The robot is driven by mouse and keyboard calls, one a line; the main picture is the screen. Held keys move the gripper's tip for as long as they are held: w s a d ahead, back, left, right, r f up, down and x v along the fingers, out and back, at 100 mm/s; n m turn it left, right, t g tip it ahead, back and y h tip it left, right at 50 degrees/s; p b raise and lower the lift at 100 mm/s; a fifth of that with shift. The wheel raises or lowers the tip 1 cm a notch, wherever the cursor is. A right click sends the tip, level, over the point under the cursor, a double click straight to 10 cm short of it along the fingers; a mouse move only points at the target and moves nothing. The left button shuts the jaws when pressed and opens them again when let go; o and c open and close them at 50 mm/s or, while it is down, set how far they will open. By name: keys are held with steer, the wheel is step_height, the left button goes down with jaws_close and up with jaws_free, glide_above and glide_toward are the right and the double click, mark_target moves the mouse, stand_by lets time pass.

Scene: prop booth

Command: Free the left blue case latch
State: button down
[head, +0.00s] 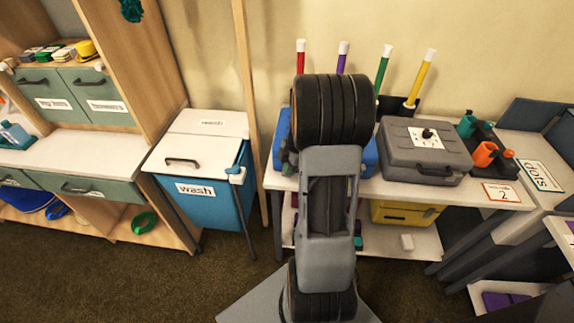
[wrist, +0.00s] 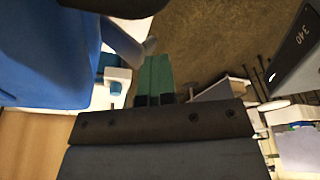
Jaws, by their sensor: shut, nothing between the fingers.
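The blue case (head: 283,128) stands on the white table in the head view, mostly hidden behind my arm. Its blue side fills the upper left of the wrist view (wrist: 40,55). A grey-blue lever-like part (wrist: 122,42) sticks out from beside it; it may be the left latch, but I cannot tell how it is set. My gripper (wrist: 155,59) shows in the wrist view with its green fingers together and empty. The fingertips are close to the end of that part; whether they touch is unclear.
A grey case (head: 425,155) stands right of the blue one, with orange (head: 485,154) and teal (head: 467,125) items beyond it. Coloured tubes stand behind. A blue wash bin (head: 205,205) is to the left. Brown carpet lies open in front.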

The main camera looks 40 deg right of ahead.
step_height(320, 180, up, 6)
steer(key=a+p, duration=0.1)
steer(key=p, duration=0.3)
stand_by(0.5)
steer(key=shift+r, duration=0.1)
stand_by(0.4)
steer(key=s+a+r+m+t+h, duration=0.1)
steer(key=s+a+r+m, duration=0.3)
steer(key=a, duration=0.5)
steer(key=s+a+r+m+t+h, duration=0.1)
steer(key=s+a+r+m, duration=0.3)
steer(key=a+r+m, duration=0.4)
steer(key=m+t, duration=0.1)
steer(key=m, duration=0.2)
steer(key=shift+s+a+h, duration=0.3)
steer(key=shift+s+a, duration=0.05)
steer(key=shift+s, duration=0.05)
